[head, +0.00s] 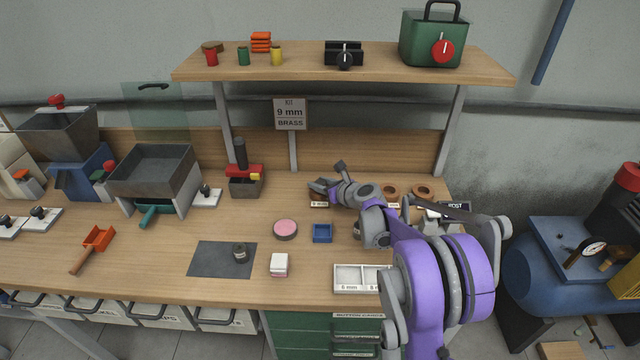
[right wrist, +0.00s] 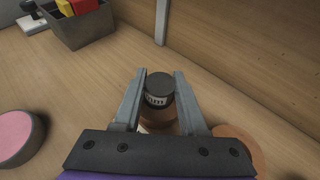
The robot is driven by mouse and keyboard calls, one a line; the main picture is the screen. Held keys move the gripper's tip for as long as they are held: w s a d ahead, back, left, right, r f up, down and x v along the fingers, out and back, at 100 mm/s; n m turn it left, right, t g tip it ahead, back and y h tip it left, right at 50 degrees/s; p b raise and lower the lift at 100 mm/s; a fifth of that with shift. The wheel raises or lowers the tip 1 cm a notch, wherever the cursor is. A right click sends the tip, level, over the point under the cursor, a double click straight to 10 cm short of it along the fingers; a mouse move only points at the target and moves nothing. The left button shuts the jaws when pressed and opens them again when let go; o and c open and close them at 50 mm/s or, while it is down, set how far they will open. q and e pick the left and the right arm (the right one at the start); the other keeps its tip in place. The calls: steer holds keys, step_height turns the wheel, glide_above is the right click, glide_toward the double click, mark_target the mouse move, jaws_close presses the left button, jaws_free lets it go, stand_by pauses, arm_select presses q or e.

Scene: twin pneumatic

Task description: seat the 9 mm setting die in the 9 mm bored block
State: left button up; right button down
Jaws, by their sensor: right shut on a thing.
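My right gripper (head: 322,187) is at the back of the bench, near the back board. In the right wrist view its fingers (right wrist: 160,88) are shut on a dark round die (right wrist: 160,80) whose pale label ends in "mm"; the digit is not readable. The die is upright, with a brown round block (right wrist: 160,113) directly below it, mostly hidden by the die and fingers. I cannot tell whether the die is in the bore or above it. In the head view a small label (head: 319,204) lies in front of this spot. My left gripper is not in view.
Other brown ring blocks (head: 424,190) stand to the right along the back. A dark cylinder (head: 240,253) stands on a grey mat (head: 207,260). A pink round pad (head: 285,229), a blue tray (head: 322,233) and a white tray (head: 350,278) lie in front. A sign (head: 290,114) reads "9 mm brass".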

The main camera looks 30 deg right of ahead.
steer(key=shift+s+a+f+b, duration=0.2)
steer(key=shift+f+b, duration=0.35)
steer(key=shift+c, duration=2.3)
jaws_free()
steer(key=shift+r+p, duration=0.45)
steer(key=v, duration=1.2)
steer(key=shift+w+d+r, duration=0.1)
steer(key=shift+d+r, duration=0.05)
steer(key=shift+d, duration=0.1)
